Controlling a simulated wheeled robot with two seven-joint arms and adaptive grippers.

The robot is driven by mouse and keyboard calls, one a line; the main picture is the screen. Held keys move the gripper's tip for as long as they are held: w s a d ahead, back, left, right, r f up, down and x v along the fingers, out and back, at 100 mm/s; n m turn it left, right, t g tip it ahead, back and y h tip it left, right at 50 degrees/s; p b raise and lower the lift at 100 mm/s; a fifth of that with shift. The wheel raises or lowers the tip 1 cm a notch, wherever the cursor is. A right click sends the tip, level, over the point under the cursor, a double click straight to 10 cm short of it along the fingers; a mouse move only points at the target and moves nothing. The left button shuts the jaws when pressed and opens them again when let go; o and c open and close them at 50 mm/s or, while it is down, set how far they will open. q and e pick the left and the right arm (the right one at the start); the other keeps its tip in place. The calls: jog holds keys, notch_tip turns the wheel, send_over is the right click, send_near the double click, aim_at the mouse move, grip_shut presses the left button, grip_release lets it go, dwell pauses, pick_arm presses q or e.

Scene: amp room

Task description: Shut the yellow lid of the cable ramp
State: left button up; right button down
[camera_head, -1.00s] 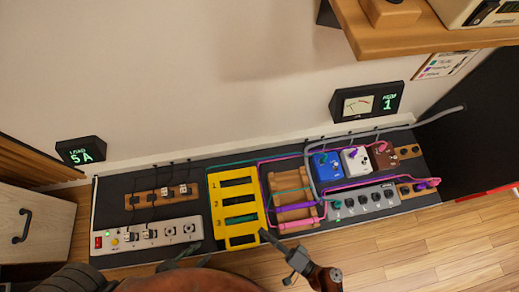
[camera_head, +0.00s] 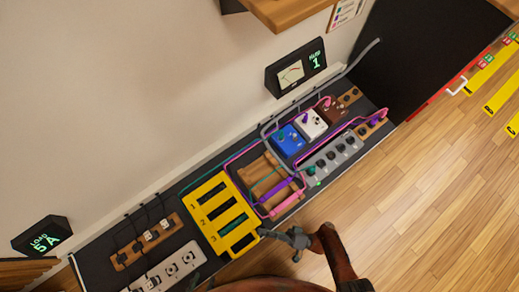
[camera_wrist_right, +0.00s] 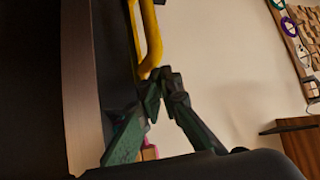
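The yellow lid (camera_head: 211,231) has several dark slots and lies open to the left of the wooden cable ramp (camera_head: 256,168), whose channels are uncovered. Teal, purple and pink cables run across the ramp. My right gripper (camera_head: 264,233) is at the lid's lower right corner. In the right wrist view its fingertips (camera_wrist_right: 161,82) come together right at the yellow lid's rim (camera_wrist_right: 152,45); I see no clear grip on it. My left gripper (camera_head: 194,281) is a small dark shape at the bottom edge, mostly hidden by my body.
A power strip (camera_head: 177,267) and a wooden socket block (camera_head: 133,252) lie left of the lid. Blue (camera_head: 288,141) and white (camera_head: 312,123) pedals and a grey pedal (camera_head: 333,153) lie right of the ramp. A shelf (camera_head: 290,12) overhangs. The wooden floor (camera_head: 420,170) is open.

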pick_arm(q)
jog(key=shift+a, duration=0.1)
pick_arm(e)
jog(key=shift+s+a+f, duration=0.2)
jog(key=shift+s+f, duration=0.35)
jog(key=shift+s, duration=0.1)
pick_arm(q)
jog(key=shift+w, duration=0.3)
pick_arm(e)
jog(key=shift+a+f, duration=0.1)
pick_arm(q)
jog(key=shift+s, duration=0.15)
pick_arm(e)
jog(key=shift+d, duration=0.2)
jog(key=s+d, duration=0.2)
jog(key=d, duration=1.1)
jog(key=shift+s+r, duration=0.15)
jog(key=shift+r, duration=0.1)
pick_arm(q)
jog(key=shift+s, duration=0.1)
